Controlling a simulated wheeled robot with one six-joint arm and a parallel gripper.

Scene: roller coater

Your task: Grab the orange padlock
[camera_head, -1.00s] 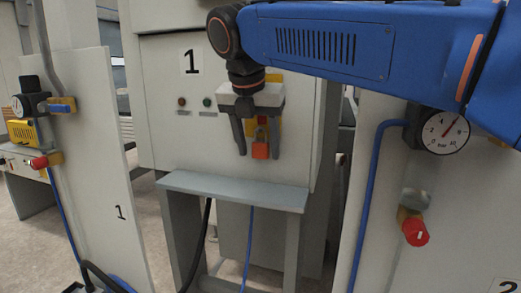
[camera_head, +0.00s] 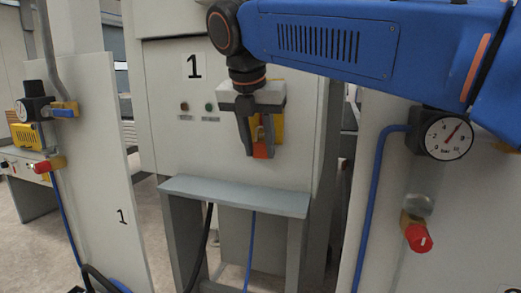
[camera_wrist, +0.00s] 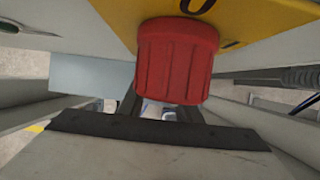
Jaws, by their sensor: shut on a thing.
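In the wrist view a red ribbed knob (camera_wrist: 177,62) on the yellow plate (camera_wrist: 120,18) fills the upper middle. It hides most of the fingers, and I cannot make out the padlock there.
A grey shelf (camera_head: 235,194) juts out below the gripper. A panel with a pressure gauge (camera_head: 448,137) and a red knob (camera_head: 418,238) stands at the right. Another panel with a gauge (camera_head: 36,108) and red knob stands at the left. A blue hose (camera_head: 365,190) runs down the right panel.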

